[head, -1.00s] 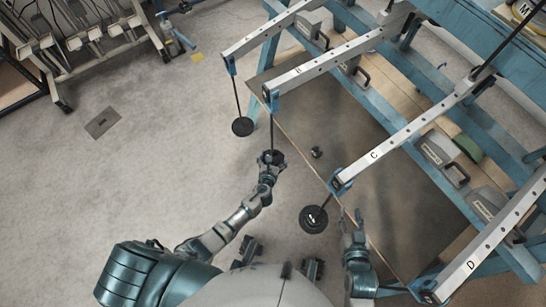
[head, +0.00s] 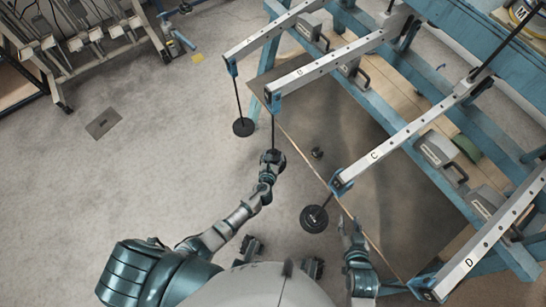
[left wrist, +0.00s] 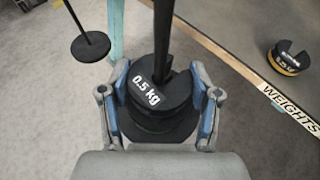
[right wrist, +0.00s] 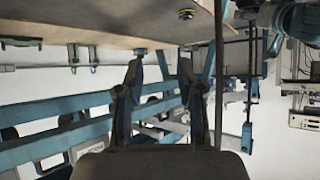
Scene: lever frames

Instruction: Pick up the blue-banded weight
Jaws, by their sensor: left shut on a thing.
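A black slotted weight marked 0.5 kg (left wrist: 160,92) sits around the rod hanging from lever B (head: 330,68). My left gripper (head: 271,158) has its fingers closed on both sides of this weight, as the left wrist view shows. I cannot make out a blue band on it; the fingers have blue pads and hide its sides. Another black weight (left wrist: 288,58), with a yellow band, lies on the board to the right. It looks small and dark in the head view (head: 317,152). My right gripper (head: 350,232) is open and empty near the board's front edge.
Lever D (head: 470,262) reaches out at lower right. The blue frame (head: 420,105) stands behind the board (head: 345,115).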

